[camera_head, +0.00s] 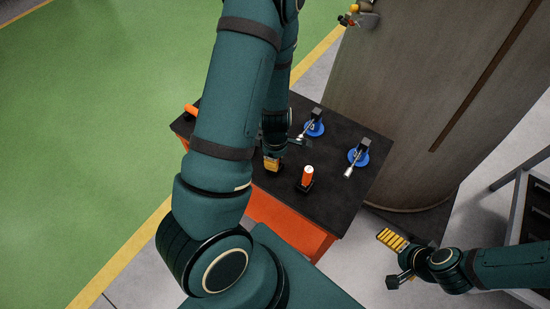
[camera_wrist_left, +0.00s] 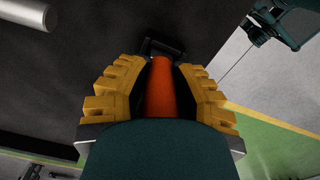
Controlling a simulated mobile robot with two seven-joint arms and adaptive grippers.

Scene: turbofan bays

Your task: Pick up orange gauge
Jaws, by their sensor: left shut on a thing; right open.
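My left gripper (camera_head: 272,163) is low over the dark table top, partly hidden by my own arm in the head view. In the left wrist view its yellow ridged fingers (camera_wrist_left: 160,95) are shut on an orange cylindrical thing, taken as the orange gauge (camera_wrist_left: 160,88), with a black part at its far end. The head view does not clearly show the held piece or whether it touches the table. My right gripper (camera_head: 393,260) is open and empty, right of the table.
An orange piece with a white top (camera_head: 307,174) stands in a black base right of my left gripper. Two blue round bases with metal-stemmed tools (camera_head: 314,128) (camera_head: 359,157) stand on the black-topped orange table (camera_head: 330,205). A large curved brown casing (camera_head: 430,90) rises behind.

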